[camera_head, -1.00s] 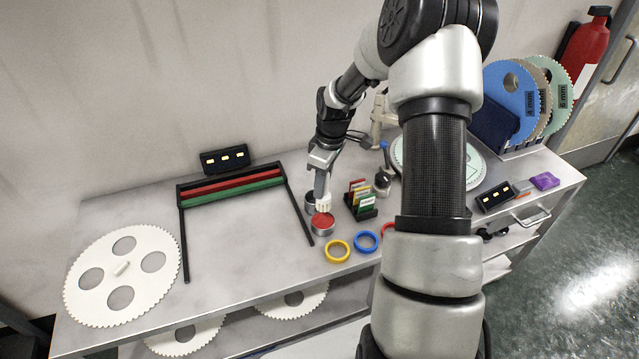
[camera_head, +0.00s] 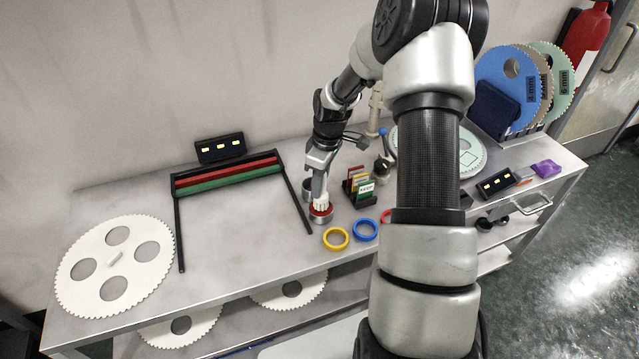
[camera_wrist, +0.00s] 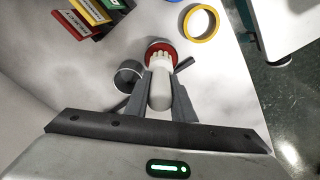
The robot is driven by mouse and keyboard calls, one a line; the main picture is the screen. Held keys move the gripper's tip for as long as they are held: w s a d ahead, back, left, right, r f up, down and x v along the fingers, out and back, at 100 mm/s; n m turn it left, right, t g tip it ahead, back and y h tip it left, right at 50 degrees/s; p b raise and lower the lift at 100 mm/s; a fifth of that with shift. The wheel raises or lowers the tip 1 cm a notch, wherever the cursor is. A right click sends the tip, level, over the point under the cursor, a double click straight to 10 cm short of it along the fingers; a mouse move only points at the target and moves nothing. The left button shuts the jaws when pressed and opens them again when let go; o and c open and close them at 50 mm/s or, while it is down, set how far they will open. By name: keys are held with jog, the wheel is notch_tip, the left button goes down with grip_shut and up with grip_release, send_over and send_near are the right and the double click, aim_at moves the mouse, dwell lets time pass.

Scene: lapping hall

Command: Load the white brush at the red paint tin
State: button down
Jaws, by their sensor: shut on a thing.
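The red paint tin (camera_head: 321,217) stands on the steel bench, its red paint showing at the rim. It also shows in the wrist view (camera_wrist: 174,47). My gripper (camera_head: 320,186) is shut on the white brush (camera_wrist: 160,88) and holds it over the tin, pointing down. The brush's pale tip (camera_head: 321,203) is at the tin's mouth, over or in the red paint; how deep it sits I cannot tell. A second tin with dark contents (camera_wrist: 128,75) stands right beside the red one.
Yellow (camera_head: 336,238) and blue (camera_head: 365,229) rings lie in front of the tin. A rack of coloured cards (camera_head: 360,188) stands to its right. A black frame with red and green bars (camera_head: 228,178) and a white toothed disc (camera_head: 117,262) are on the left. Bench between is clear.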

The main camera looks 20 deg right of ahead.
jog(key=shift+f+b, duration=0.4)
jog(key=shift+f, duration=0.2)
dwell(1.5)
jog(key=shift+r, duration=0.1)
jog(key=shift+r+p, duration=2.3)
jog(key=shift+r, duration=1.2)
jog(key=shift+a, duration=0.1)
